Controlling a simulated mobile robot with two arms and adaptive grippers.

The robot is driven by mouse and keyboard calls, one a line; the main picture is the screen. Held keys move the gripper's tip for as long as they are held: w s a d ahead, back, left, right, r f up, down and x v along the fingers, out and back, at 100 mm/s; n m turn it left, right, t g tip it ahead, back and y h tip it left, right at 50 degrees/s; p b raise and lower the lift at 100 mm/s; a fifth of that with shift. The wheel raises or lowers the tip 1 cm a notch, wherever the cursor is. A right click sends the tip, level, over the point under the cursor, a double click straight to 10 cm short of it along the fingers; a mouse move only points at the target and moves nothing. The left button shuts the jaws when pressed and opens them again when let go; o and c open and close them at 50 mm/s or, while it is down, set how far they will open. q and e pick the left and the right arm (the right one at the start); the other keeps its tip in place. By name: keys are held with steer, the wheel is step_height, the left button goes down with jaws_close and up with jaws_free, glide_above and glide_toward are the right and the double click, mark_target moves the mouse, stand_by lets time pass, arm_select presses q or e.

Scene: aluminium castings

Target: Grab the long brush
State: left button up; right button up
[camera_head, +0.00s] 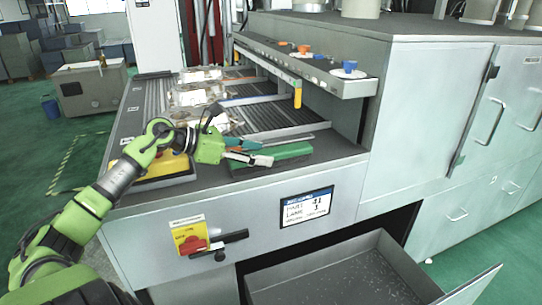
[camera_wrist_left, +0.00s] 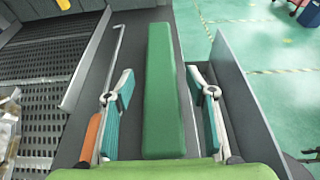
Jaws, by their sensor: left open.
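A long green bar (camera_head: 285,156), which looks like the long brush, lies on the grey ledge at the front of the machine. Its bristles are not visible. In the left wrist view the bar (camera_wrist_left: 164,85) runs lengthwise up the middle. My left gripper (camera_head: 258,152) is open above the near end of the bar. In the wrist view its two teal-padded fingers stand on either side of the bar, with a gap at each side. My right gripper is not in view.
A thin metal rod (camera_wrist_left: 92,68) and an orange piece (camera_wrist_left: 90,138) lie left of the bar in the wrist view. A raised control rail (camera_head: 300,66) runs behind the ledge. An open drawer (camera_head: 340,270) juts out below. A yellow-and-red switch (camera_head: 190,238) sits on the front.

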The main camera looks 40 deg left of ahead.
mark_target(261, 153)
arm_select(q)
steer(key=shift+p+x, duration=0.55)
steer(key=shift+x, duration=1.35)
steer(key=c, duration=1.3)
steer(key=shift+o, duration=0.2)
